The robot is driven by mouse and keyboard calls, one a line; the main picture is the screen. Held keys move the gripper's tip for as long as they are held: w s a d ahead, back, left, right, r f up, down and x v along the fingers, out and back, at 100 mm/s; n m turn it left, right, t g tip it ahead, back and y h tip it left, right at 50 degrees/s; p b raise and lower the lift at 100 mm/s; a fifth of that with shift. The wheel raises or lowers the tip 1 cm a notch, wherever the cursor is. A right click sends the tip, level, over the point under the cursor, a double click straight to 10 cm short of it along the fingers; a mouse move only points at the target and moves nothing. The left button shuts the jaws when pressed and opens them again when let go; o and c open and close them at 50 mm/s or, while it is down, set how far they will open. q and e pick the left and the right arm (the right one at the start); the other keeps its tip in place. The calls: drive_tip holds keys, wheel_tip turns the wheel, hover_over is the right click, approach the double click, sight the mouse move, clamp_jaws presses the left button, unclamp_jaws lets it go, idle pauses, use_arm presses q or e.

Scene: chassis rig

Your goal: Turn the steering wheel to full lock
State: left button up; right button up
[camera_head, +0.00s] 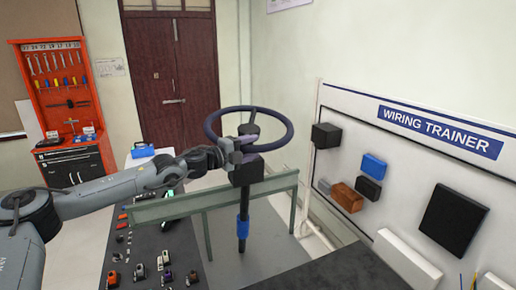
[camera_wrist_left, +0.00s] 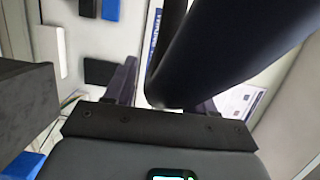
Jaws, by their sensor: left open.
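The steering wheel (camera_head: 291,128) has a dark purple-blue rim and sits on top of an upright dark column (camera_head: 243,212) with a blue sleeve. My left gripper (camera_head: 247,141) is at the near-left part of the wheel, overlapping it in the head view. In the left wrist view, the wheel's thick dark rim (camera_wrist_left: 225,50) runs close in front of the open left gripper (camera_wrist_left: 164,92), crossing between its two fingers. Whether either finger touches the rim cannot be told. The far finger is partly hidden by the rim. My right gripper is not in view.
A grey-green frame rail (camera_head: 170,209) crosses below the wheel. A wiring trainer board (camera_head: 400,160) with several coloured boxes stands at the right. A dark mat (camera_head: 150,240) with small parts lies lower left. A red tool cabinet (camera_head: 58,92) and a brown door (camera_head: 172,75) are behind.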

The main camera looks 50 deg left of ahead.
use_arm(q)
drive_tip(key=shift+c, duration=0.3)
clamp_jaws()
drive_tip(key=shift+s+a, duration=0.1)
drive_tip(key=shift+a, duration=0.1)
